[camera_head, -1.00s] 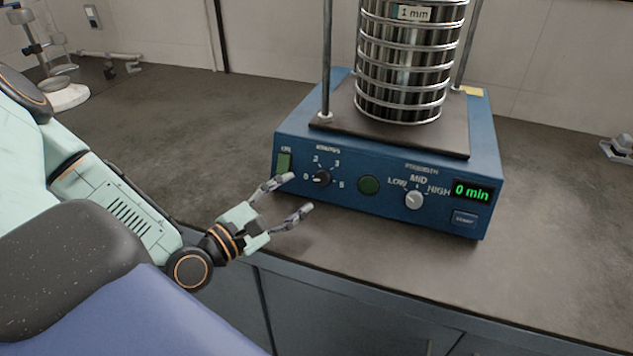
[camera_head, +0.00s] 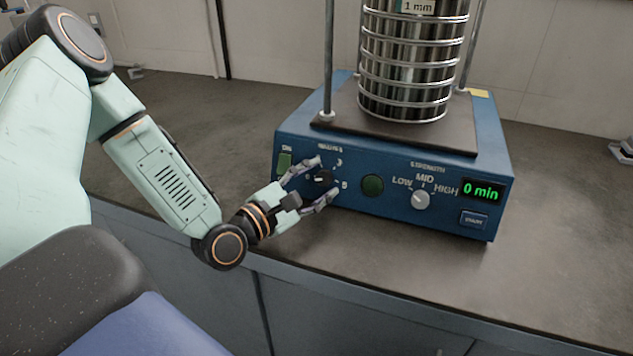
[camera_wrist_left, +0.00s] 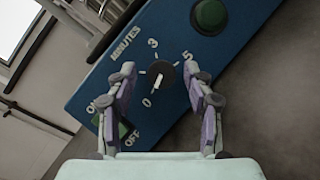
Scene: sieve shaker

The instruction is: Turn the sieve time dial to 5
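The black minutes dial (camera_head: 323,176) is on the front of the blue sieve shaker (camera_head: 400,215). In the left wrist view the dial (camera_wrist_left: 161,72) shows between my left gripper's fingers, its white pointer toward 0, with marks 3 and 5 beyond it. My left gripper (camera_head: 319,180) is open around the dial in the head view; its fingers (camera_wrist_left: 163,88) stand apart either side of it, and I cannot tell whether they touch it. The display (camera_head: 482,191) reads 0 min. My right gripper is not in view.
A green round button (camera_head: 372,186) and the grey strength knob (camera_head: 421,200) sit right of the dial. The green on/off switch (camera_head: 285,162) is left of it. The sieve stack (camera_head: 410,70) stands on top. The counter front right is clear.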

